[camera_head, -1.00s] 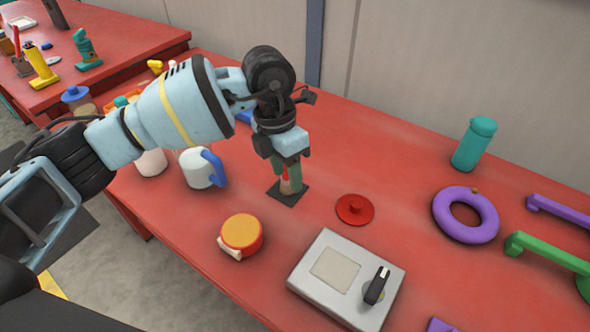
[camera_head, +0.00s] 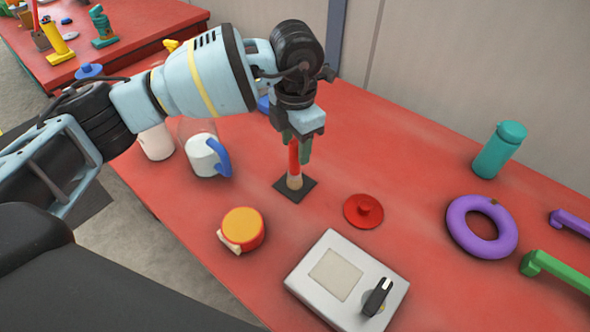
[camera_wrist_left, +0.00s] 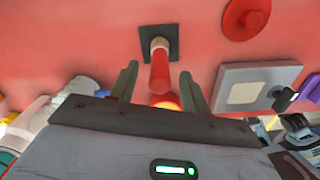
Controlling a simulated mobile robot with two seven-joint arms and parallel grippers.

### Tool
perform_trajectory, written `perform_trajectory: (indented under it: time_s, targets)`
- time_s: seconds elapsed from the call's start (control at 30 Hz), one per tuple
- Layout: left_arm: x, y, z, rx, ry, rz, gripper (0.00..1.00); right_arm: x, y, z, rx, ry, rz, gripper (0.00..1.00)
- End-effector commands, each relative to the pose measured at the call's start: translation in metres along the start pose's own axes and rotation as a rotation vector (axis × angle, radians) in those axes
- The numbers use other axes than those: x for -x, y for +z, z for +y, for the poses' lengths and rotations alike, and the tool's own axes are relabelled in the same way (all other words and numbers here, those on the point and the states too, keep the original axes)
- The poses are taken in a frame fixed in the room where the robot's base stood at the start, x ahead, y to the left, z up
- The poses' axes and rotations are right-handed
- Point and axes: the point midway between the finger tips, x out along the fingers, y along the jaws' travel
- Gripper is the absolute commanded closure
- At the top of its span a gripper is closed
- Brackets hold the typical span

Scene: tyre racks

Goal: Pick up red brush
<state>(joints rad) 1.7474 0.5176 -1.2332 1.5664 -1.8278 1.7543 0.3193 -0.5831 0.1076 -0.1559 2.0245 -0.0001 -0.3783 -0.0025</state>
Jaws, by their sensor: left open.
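The red brush (camera_head: 294,160) stands upright on a dark square pad (camera_head: 281,186) on the red table, with a pale lower end and a red upper part. In the left wrist view the brush (camera_wrist_left: 160,72) shows between the two fingers, with a visible gap on each side. My left gripper (camera_head: 297,155) is open, pointing down around the top of the brush. Its fingertips (camera_wrist_left: 158,72) also show in the left wrist view. Contact with the brush does not show. My right gripper is not in view.
A red lid (camera_head: 363,211) and a grey device with a black lever (camera_head: 335,275) lie right of the brush. A white-and-blue jug (camera_head: 205,157) and an orange-topped red container (camera_head: 242,229) are to the left. A purple ring (camera_head: 482,226) and teal bottle (camera_head: 499,150) are farther right.

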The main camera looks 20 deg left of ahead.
Motion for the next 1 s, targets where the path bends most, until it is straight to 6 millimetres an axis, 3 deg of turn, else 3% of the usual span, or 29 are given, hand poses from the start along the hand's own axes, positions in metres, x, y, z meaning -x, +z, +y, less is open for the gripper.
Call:
perform_trajectory:
  time_s: [0.23, 0.53, 0.8, 1.0]
  targets:
    - [-0.008, -0.001, 0.0, 0.0, 0.0, 0.001, 0.53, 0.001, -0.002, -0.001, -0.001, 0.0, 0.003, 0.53]
    - [-0.047, -0.002, 0.0, 0.001, 0.001, 0.0, 0.53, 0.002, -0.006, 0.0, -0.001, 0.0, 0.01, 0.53]
    - [-0.052, -0.002, 0.0, 0.0, 0.001, -0.001, 0.53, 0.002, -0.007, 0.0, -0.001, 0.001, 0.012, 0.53]
    - [-0.051, -0.002, 0.0, 0.0, 0.001, -0.001, 0.79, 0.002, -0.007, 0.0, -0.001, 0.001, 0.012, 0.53]
